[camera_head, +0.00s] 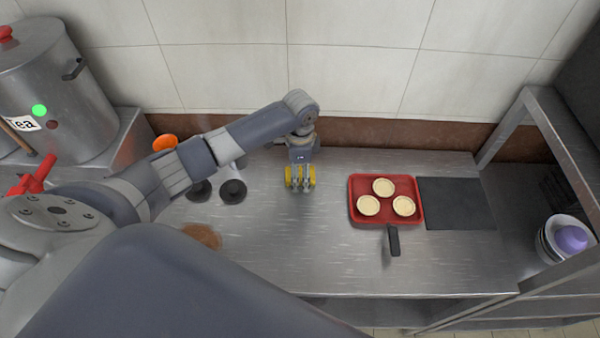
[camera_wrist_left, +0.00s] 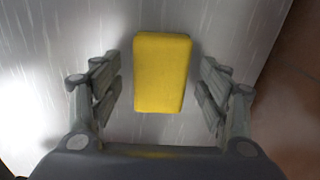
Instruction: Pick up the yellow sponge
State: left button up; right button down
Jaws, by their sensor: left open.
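The yellow sponge (camera_head: 289,177) lies on the metal counter, partly hidden by my left gripper in the head view. In the left wrist view the sponge (camera_wrist_left: 161,72) is a yellow block between the two open fingers, with a gap on each side. My left gripper (camera_head: 300,186) points down over the sponge, and its fingers (camera_wrist_left: 160,90) are open and hold nothing. The height of the fingertips above the counter is hard to tell. My right gripper is not in view.
A red pan (camera_head: 386,222) with three pale round pieces stands right of the sponge, beside a dark mat (camera_head: 456,204). Black round items (camera_head: 232,191) lie left. A large pot (camera_head: 50,95) stands at far left, bowls (camera_head: 550,240) at far right. Counter in front of the sponge is clear.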

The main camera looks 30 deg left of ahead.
pick_arm(q)
jog(key=shift+f, duration=0.15)
jog(key=shift+c, duration=0.5)
jog(key=c, duration=0.9)
jog(key=shift+o, duration=0.2)
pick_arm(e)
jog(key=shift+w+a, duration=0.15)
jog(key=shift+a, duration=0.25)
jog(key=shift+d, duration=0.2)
